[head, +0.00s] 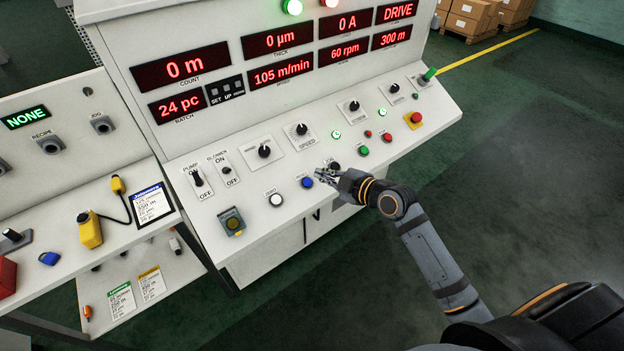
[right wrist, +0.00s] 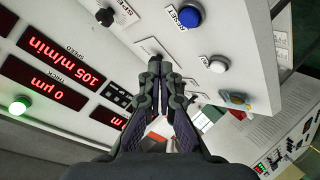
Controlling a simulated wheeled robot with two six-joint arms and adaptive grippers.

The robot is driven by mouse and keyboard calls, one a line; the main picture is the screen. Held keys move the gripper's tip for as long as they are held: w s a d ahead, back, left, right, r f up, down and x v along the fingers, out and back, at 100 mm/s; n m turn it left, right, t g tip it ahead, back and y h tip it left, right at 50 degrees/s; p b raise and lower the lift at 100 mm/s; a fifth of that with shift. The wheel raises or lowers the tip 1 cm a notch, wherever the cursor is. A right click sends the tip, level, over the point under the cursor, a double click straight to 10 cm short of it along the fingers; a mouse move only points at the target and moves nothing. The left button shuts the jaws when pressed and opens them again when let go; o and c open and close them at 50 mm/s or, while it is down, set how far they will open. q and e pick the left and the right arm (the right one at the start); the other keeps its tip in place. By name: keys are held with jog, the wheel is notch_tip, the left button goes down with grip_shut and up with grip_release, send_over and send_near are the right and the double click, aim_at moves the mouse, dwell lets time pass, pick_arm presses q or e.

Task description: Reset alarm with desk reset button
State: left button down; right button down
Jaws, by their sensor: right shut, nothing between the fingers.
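The blue reset button (head: 307,182) sits on the sloped desk panel (head: 262,222), right of the white zero button (head: 276,199). In the right wrist view the blue button (right wrist: 189,16) is at the top, with a RESET label beside it. My right gripper (head: 322,175) is shut and empty, just right of the blue button in the head view. In the right wrist view its fingertips (right wrist: 160,66) are apart from the button. A display (head: 398,11) reads DRIVE. A green lamp (head: 291,6) and a red lamp (head: 329,2) stand above. My left gripper is out of view.
A dark knob (head: 334,166) is close to my right gripper. Green and red buttons and a red-topped yellow stop button (head: 413,119) lie farther right. Open floor lies right of the desk.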

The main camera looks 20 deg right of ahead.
aim_at(307, 182)
jog(key=r, duration=0.2)
jog(key=n, duration=0.1)
jog(key=shift+a+r+t, duration=0.25)
jog(key=shift+r+t, duration=0.05)
jog(key=shift+r, duration=0.1)
jog(key=shift+f, duration=0.1)
jog(key=w+f+b, duration=0.1)
jog(key=f+b, duration=0.1)
jog(key=w+f+b, duration=0.1)
jog(key=f, duration=0.1)
jog(key=w+a+f+b, duration=0.1)
jog(key=f+b, duration=0.1)
jog(key=shift+f+b, duration=0.35)
jog(key=shift+w+a+f+b, duration=0.1)
jog(key=shift+w+f+b, duration=0.3)
jog(key=shift+f+b, duration=0.3)
jog(key=shift+r, duration=0.15)
jog(key=shift+w+a+f+b, duration=0.1)
jog(key=shift+w+f+b, duration=0.1)
jog(key=shift+f+b, duration=0.4)
